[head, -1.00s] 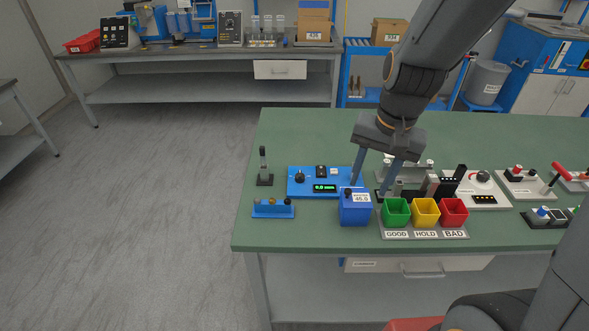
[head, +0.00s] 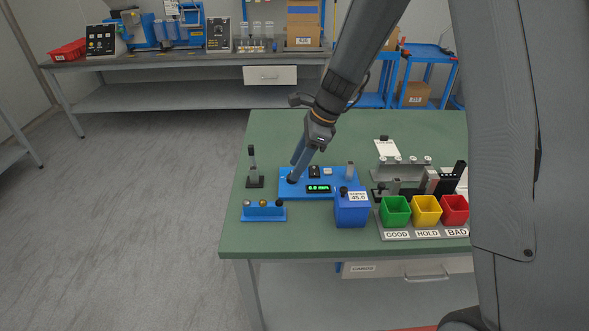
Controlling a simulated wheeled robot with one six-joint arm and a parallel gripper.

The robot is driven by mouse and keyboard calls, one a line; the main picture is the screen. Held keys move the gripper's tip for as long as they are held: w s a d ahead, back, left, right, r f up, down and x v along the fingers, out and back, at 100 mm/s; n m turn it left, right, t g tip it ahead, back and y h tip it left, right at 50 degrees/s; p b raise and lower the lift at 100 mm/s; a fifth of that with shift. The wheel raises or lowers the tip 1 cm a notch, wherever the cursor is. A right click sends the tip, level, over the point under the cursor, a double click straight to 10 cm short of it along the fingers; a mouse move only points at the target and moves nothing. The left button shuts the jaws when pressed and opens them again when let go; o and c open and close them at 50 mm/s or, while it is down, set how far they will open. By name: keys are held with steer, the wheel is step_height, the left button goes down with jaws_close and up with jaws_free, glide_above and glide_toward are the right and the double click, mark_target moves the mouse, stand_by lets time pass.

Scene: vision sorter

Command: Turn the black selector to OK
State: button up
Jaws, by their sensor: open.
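The black selector (head: 292,180) is a small round knob at the left end of the blue panel (head: 343,181) on the green table. The fingers partly hide it, and its pointer setting cannot be read. My gripper (head: 295,171) comes down from the upper right with its blue fingers at the selector. The gripper is open; I cannot tell whether the fingers touch the knob. No OK label is readable at this size.
A display (head: 318,189) with green marks and a small black switch (head: 314,171) are on the panel. A blue box (head: 352,212) stands in front, with green, yellow and red bins (head: 427,211) to its right. A blue rack (head: 264,213) and dark upright post (head: 253,168) are left.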

steer(key=shift+x, duration=1.2)
steer(key=c, duration=1)
steer(key=shift+c, duration=0.2)
steer(key=shift+n, duration=0.4)
steer(key=n+g+p, duration=0.1)
steer(key=n+g, duration=0.1)
steer(key=n, duration=0.2)
steer(key=shift+w+n, duration=0.2)
steer(key=shift+n, duration=0.2)
steer(key=n+g+h, duration=0.1)
steer(key=n, duration=0.2)
steer(key=n+h, duration=0.1)
steer(key=n, duration=0.2)
steer(key=shift+w+a+g, duration=0.15)
steer(key=shift+g, duration=0.25)
steer(key=shift+n, duration=0.3)
